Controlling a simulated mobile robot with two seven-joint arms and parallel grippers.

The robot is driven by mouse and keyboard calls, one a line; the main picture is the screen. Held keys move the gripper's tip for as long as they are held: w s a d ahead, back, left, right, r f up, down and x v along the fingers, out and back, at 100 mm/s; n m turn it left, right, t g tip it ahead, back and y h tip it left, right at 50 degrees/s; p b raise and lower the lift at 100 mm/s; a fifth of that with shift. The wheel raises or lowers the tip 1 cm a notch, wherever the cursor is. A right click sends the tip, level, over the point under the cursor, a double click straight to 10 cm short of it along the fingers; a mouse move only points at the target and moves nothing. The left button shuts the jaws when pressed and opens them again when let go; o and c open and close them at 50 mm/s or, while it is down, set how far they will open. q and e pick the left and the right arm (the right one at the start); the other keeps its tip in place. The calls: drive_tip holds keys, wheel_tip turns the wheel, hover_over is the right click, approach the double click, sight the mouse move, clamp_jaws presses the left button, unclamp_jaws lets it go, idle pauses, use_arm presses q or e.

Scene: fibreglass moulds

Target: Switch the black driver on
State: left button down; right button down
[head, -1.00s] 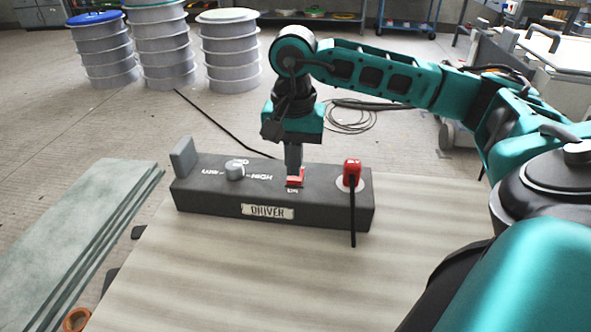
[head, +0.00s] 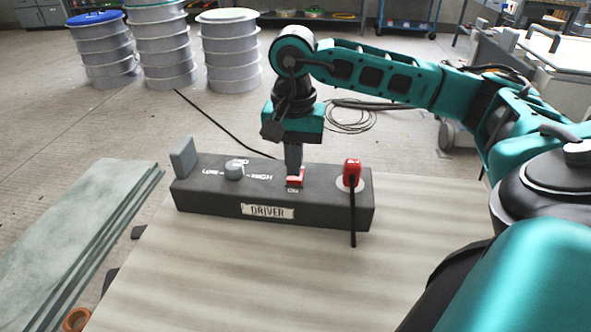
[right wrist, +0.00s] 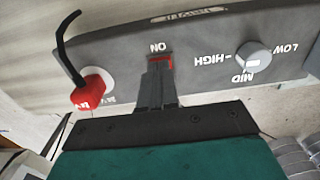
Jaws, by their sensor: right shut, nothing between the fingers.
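The black driver (head: 215,200) is a long dark box with a "DRIVER" label on its front, standing on the pale table. A red switch (head: 296,182) marked "ON" is set in its top; the switch also shows in the right wrist view (right wrist: 160,61). My right gripper (head: 294,172) points straight down with its fingers shut and empty. Its tips are at the red switch and partly cover it; they appear to touch it. A grey knob (head: 235,171) with LOW, MID and HIGH marks sits left of the switch. My left gripper is not in view.
A red plug (head: 352,172) with a black cable stands at the driver's right end, close to my gripper. A grey upright plate (head: 184,158) is at its left end. Grey-green sheets (head: 80,225) lie at left. The table (head: 270,275) in front is clear.

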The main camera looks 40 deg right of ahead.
sight(294, 181)
drive_tip(key=shift+f+b, duration=0.8)
drive_tip(key=shift+f, duration=0.2)
idle(0.3)
drive_tip(key=shift+r, duration=0.1)
drive_tip(key=shift+r+p, duration=2.65)
drive_tip(key=shift+r, duration=0.85)
